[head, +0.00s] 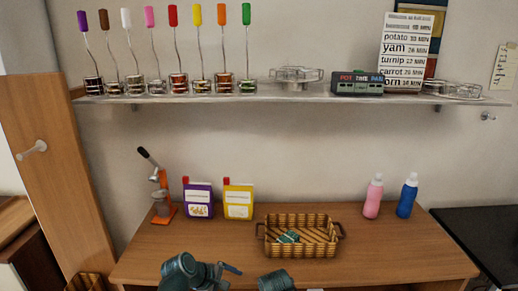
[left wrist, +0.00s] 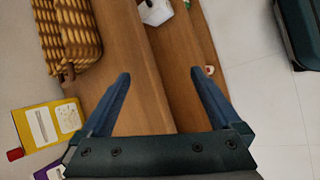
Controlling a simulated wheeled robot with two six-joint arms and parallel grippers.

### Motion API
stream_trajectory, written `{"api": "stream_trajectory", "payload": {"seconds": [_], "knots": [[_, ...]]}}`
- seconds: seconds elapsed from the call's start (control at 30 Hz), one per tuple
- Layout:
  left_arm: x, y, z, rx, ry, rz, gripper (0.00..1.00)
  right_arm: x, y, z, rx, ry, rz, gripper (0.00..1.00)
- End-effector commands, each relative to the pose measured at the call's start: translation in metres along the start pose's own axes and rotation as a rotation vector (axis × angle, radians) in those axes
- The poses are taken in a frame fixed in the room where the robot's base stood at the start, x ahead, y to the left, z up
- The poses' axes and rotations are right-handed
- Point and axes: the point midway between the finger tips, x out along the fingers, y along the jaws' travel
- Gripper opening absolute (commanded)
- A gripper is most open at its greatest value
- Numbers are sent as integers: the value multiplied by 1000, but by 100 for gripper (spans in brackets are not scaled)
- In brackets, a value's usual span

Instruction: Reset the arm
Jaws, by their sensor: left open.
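My left gripper (head: 226,273) is at the front edge of the wooden table in the head view, left of the wicker basket. In the left wrist view its two fingers (left wrist: 158,74) are spread wide with nothing between them, above the table's edge. The basket (head: 298,250) stands on the table with a small teal item (head: 288,237) in it. The basket also shows at the upper left of the left wrist view (left wrist: 70,35). My right gripper is not visible; a teal arm part of mine shows at the bottom of the head view.
An orange juicer (head: 165,200), a purple box (head: 198,200) and a yellow box (head: 238,200) stand at the back left. A pink bottle (head: 373,198) and a blue bottle (head: 407,197) stand at the back right. A loaded shelf (head: 230,99) hangs above. The table's right front is clear.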

Motion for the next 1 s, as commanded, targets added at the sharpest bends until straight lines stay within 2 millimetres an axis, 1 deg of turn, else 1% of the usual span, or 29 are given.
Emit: {"api": "stream_trajectory", "payload": {"seconds": [0.03, 0.1, 0.2, 0.4, 0.53, 0.6, 0.8, 0.9, 1.0], "knots": [[0, -15, -4, 143, 29, -68, 98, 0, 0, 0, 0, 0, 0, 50], [-1, -35, -13, 352, 61, -172, 98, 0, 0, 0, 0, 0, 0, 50], [-7, -59, -24, 608, 78, -313, 98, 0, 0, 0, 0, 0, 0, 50], [-24, -94, -45, 984, 51, -556, 98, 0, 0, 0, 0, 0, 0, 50], [-37, -110, -54, 1179, 6, -699, 98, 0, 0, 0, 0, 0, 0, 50], [-31, -108, -30, 1219, -22, -712, 98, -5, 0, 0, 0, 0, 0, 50], [-22, -113, 21, 1331, -88, -778, 98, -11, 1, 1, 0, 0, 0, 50], [-20, -116, 43, 1383, -116, -809, 98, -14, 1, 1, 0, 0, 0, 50], [-18, -119, 59, 1421, -135, -833, 98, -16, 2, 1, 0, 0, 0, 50]]}}
